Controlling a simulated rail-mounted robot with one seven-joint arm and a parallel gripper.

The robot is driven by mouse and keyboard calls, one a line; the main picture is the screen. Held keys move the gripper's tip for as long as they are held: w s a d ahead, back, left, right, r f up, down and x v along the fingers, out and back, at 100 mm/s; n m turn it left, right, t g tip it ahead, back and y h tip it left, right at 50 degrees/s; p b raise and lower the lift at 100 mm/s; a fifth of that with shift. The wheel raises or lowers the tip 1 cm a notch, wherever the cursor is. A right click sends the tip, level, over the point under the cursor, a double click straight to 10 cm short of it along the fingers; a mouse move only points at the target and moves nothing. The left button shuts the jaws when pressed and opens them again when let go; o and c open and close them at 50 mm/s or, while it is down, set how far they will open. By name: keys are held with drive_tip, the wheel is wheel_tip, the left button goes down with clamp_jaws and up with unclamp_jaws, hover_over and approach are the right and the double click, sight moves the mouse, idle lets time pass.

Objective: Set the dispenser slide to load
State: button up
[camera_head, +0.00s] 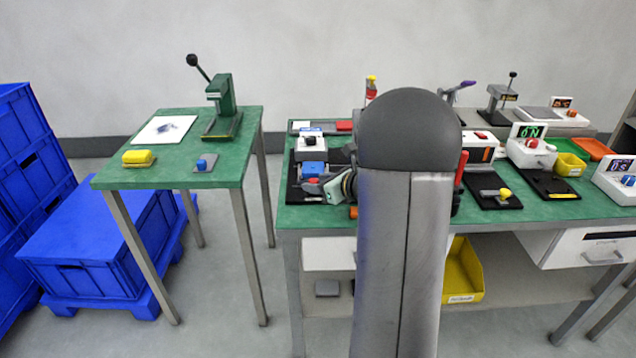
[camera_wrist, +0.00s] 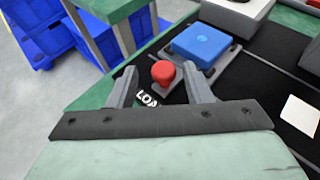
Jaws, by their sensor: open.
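The dispenser (camera_head: 311,142) stands at the left end of the right-hand green table, on a black base. A red knob (camera_wrist: 163,73) rises from the black base, next to a blue block (camera_wrist: 203,46) on a grey plate. White lettering reading "LOA" (camera_wrist: 148,99) lies on the base on the near side of the knob, its end hidden. My gripper (camera_wrist: 161,78) is open, with one finger on each side of the red knob and gaps visible. Whether the fingers are low enough to surround it is unclear. In the head view my gripper (camera_head: 328,187) is beside the dispenser, partly hidden by my arm.
A white card (camera_wrist: 300,115) lies right of the gripper. Blue crates (camera_head: 90,245) stand at left. Several devices crowd the right table.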

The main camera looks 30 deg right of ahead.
drive_tip(key=p+v, duration=0.1)
drive_tip(key=v, duration=1.6)
drive_tip(key=shift+a, duration=0.1)
drive_tip(key=s+a+r+n+g+y+p, duration=0.1)
drive_tip(key=s+a+n+g+y+p, duration=0.2)
drive_tip(key=a+n, duration=0.55)
drive_tip(key=a+r+n+g+y+p, duration=0.1)
drive_tip(key=a+n+g+p, duration=0.3)
drive_tip(key=a, duration=0.8)
drive_tip(key=s+a+r+n+g+h+p, duration=0.1)
drive_tip(key=s+a+n+g+h+p, duration=0.1)
drive_tip(key=s+n, duration=0.4)
drive_tip(key=s+a+r+n+g+h+p, duration=0.1)
drive_tip(key=s+a+n+g+h+p, duration=0.2)
drive_tip(key=n, duration=1.1)
drive_tip(key=s+a+h, duration=0.2)
drive_tip(key=s, duration=0.1)
drive_tip(key=shift+s+a+r+n+g+h, duration=0.2)
drive_tip(key=shift+n+g+h, duration=0.1)
drive_tip(key=shift+n, duration=0.05)
drive_tip(key=shift+d, duration=0.1)
